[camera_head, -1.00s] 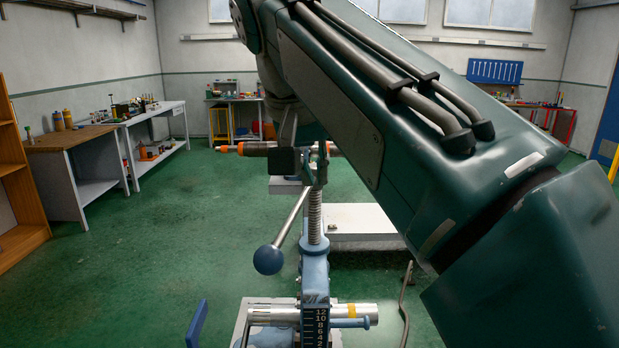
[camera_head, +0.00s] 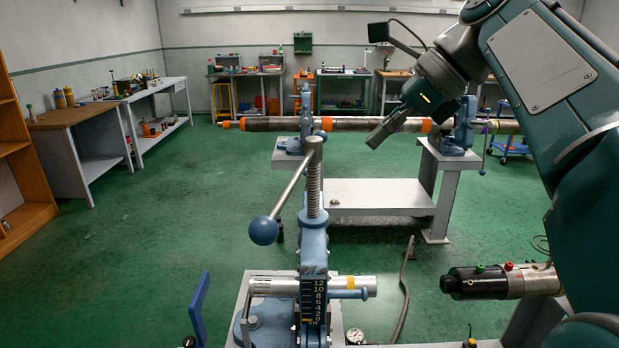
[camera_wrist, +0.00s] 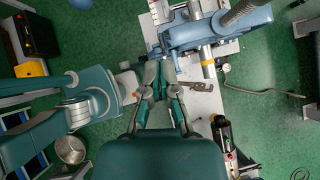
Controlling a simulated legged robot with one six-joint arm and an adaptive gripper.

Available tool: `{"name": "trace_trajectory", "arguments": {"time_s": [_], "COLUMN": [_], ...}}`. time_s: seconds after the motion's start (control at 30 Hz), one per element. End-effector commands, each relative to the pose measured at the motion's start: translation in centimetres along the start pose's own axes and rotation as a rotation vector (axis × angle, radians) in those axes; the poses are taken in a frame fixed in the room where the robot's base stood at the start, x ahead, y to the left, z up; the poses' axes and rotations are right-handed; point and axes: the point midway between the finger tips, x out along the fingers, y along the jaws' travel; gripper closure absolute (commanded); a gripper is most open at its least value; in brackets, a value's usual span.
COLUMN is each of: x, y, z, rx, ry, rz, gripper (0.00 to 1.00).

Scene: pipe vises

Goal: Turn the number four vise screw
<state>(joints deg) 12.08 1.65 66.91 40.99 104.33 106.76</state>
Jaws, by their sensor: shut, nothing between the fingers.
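The nearest blue vise (camera_head: 314,250) stands in the middle foreground of the head view, with an upright threaded screw (camera_head: 313,190) and a slanted handle ending in a blue ball (camera_head: 264,230). A silver pipe (camera_head: 300,286) lies in it, above a printed scale. Two blue vises stand farther back, at left (camera_head: 304,115) and right (camera_head: 465,122), along a long dark pipe (camera_head: 350,123). I cannot tell which one is number four. My gripper (camera_head: 374,140) is raised right of the near screw, apart from it. It is shut and empty. The wrist view shows its fingers (camera_wrist: 160,82) beside a blue vise (camera_wrist: 205,35).
A black and silver cylinder (camera_head: 500,283) lies at right, below my arm. A pressure gauge (camera_head: 355,336) and a bent hose (camera_head: 406,290) are near the front vise. Workbenches line the walls.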

Motion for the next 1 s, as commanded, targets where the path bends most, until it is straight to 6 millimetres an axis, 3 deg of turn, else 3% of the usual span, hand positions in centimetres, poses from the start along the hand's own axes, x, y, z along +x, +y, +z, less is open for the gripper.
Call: {"name": "trace_trajectory", "arguments": {"time_s": [0.5, 0.73, 1.0], "x": [9.5, 11.6, 12.0], "y": [0.1, 0.1, 0.1], "z": [0.3, 2.2, 2.5], "rx": [-0.007, -0.006, -0.005], "ry": [0.003, 0.003, 0.003], "rz": [0.004, 0.001, 0.000], "gripper": [1.00, 1.00, 1.00]}}
